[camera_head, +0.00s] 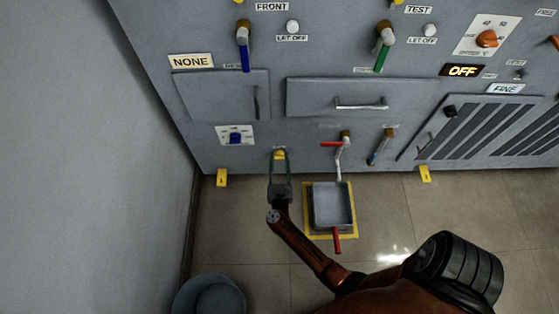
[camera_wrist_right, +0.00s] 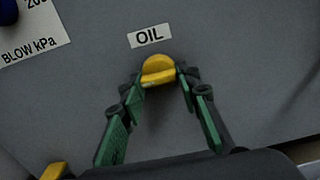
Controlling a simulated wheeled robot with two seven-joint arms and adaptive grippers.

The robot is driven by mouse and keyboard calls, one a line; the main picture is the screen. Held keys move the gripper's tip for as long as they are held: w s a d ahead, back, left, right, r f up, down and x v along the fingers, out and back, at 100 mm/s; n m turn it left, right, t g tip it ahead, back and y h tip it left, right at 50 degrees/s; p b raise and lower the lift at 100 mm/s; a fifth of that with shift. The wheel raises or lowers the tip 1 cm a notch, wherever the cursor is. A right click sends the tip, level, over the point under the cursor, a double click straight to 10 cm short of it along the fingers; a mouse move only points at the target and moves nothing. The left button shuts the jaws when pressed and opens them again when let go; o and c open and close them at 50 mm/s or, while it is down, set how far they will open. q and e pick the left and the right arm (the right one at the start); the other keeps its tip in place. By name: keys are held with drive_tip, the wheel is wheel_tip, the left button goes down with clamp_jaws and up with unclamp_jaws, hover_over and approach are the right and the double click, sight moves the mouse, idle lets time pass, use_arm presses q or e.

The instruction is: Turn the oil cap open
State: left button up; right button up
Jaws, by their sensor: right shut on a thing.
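The yellow oil cap (camera_head: 279,154) sits low on the front of the grey cabinet. In the right wrist view the cap (camera_wrist_right: 158,70) is below a white label (camera_wrist_right: 149,37) that reads OIL. My right gripper (camera_head: 279,165) reaches it from below. In the right wrist view its two green-and-black fingers (camera_wrist_right: 160,76) are closed on the cap from left and right. The cap's raised grip lies nearly level, slightly tilted. My left gripper is not in view.
A grey pan with a red handle (camera_head: 333,206) stands on a yellow-marked floor square right of my arm, under a spout (camera_head: 339,160). A blue knob (camera_head: 235,138) is left of the cap. A bucket (camera_head: 208,297) stands at lower left, near the wall.

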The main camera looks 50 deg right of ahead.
drive_tip(key=shift+f, duration=0.1)
idle(0.4)
drive_tip(key=o, duration=1.1)
drive_tip(key=shift+o, duration=0.2)
